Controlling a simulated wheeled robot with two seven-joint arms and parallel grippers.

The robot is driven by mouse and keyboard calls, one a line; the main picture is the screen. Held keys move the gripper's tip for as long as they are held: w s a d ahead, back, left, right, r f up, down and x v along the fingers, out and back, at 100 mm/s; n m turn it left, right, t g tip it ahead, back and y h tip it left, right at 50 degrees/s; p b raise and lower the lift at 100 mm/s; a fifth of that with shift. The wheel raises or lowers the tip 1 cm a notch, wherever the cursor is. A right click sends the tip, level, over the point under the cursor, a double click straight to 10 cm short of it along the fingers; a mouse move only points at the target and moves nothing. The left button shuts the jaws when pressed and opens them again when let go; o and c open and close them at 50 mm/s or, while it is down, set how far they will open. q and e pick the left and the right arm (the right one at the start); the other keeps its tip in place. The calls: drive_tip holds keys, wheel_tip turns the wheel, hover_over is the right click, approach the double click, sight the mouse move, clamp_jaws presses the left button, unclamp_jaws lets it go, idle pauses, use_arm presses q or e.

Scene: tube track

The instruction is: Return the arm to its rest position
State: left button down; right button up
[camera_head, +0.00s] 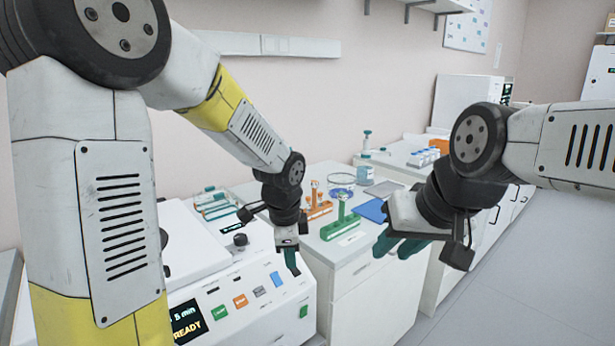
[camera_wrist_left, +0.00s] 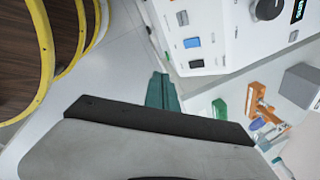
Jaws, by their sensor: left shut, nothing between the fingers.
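My left gripper (camera_head: 290,262) hangs fingers-down in front of the centrifuge-like machine, near its right front corner. Its green fingers are together with nothing between them. The fingers also show in the left wrist view (camera_wrist_left: 162,92), over the floor beside the machine's front panel. My right gripper (camera_head: 400,246) is to the right of the counter, out over the floor side, with green fingers pointing left and down. The gap between its fingers is hard to judge at this angle.
The white machine (camera_head: 255,300) has a READY display (camera_head: 188,322) and coloured buttons. On the counter stand a green rack (camera_head: 341,226), an orange rack (camera_head: 317,209) and a blue pad (camera_head: 371,210). Bottles stand farther back. The floor (camera_head: 510,290) at right is clear.

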use_arm(q)
drive_tip(key=s+a+r+n+t, duration=0.1)
drive_tip(key=s+a+r+n, duration=0.4)
drive_tip(key=s+r+n, duration=0.2)
drive_tip(key=s+a+r+n+t+h, duration=0.1)
drive_tip(key=s+a+r+n+t, duration=0.1)
drive_tip(key=s+a+r+n, duration=0.3)
drive_tip(key=s+r+n, duration=0.1)
drive_tip(key=s+n, duration=0.3)
drive_tip(key=shift+a+r+n+t+h, duration=0.15)
drive_tip(key=shift+r+n+t+h, duration=0.15)
drive_tip(key=shift+r, duration=0.1)
